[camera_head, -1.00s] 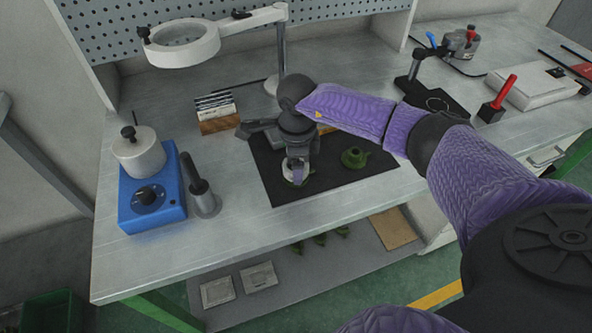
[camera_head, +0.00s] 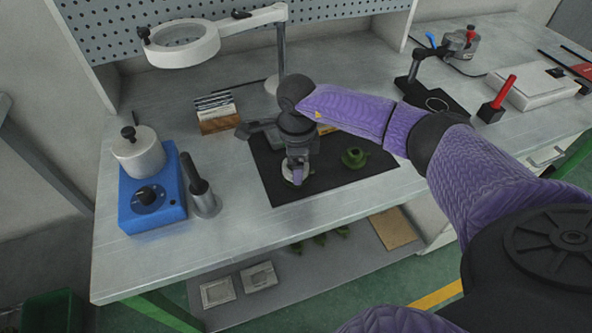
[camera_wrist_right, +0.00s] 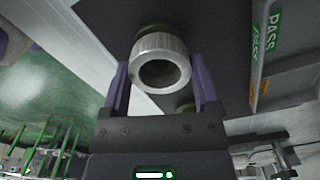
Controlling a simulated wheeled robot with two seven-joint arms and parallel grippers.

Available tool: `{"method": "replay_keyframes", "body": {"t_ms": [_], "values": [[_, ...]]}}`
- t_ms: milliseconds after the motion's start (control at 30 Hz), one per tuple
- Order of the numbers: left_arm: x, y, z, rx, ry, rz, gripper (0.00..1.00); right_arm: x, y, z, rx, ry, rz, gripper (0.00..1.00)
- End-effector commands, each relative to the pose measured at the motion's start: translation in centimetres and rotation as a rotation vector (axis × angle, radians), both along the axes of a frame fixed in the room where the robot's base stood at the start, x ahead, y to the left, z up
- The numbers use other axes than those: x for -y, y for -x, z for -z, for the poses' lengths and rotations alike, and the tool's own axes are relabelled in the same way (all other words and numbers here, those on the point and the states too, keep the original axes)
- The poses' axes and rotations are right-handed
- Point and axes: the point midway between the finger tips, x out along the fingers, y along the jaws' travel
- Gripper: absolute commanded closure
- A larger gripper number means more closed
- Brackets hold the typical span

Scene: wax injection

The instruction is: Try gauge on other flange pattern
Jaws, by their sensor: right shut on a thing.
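My right gripper (camera_head: 296,178) is low over the dark mat (camera_head: 270,188), shut on a silver knurled ring gauge (camera_wrist_right: 160,62). In the right wrist view the ring sits between the fingertips with its open bore facing the camera. A green flange pattern (camera_wrist_right: 152,28) shows just behind the ring; I cannot tell whether the ring is around it or only in front of it. Another green pattern (camera_head: 354,158) stands on the mat to the right of the gripper, apart from it. My left gripper is not in view.
A blue heater with a pot (camera_head: 150,195) and a grey holder (camera_head: 205,202) stand left. A lamp post (camera_head: 281,60) and card box (camera_head: 218,120) are behind. A tray marked PASS (camera_wrist_right: 258,75) lies near the mat. Several green pieces (camera_head: 318,240) are on the lower shelf.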

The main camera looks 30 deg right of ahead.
Motion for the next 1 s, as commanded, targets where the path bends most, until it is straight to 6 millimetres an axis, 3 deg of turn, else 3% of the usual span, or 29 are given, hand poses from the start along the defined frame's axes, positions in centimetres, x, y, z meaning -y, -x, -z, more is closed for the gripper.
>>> {"method": "replay_keyframes", "body": {"t_ms": [333,1000], "values": [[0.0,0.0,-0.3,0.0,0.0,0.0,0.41,0.0,0.1,-0.2,-0.003,-0.001,-0.001,0.94],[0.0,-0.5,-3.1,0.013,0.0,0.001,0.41,0.0,0.0,-4.2,0.001,0.0,0.0,0.94]]}}
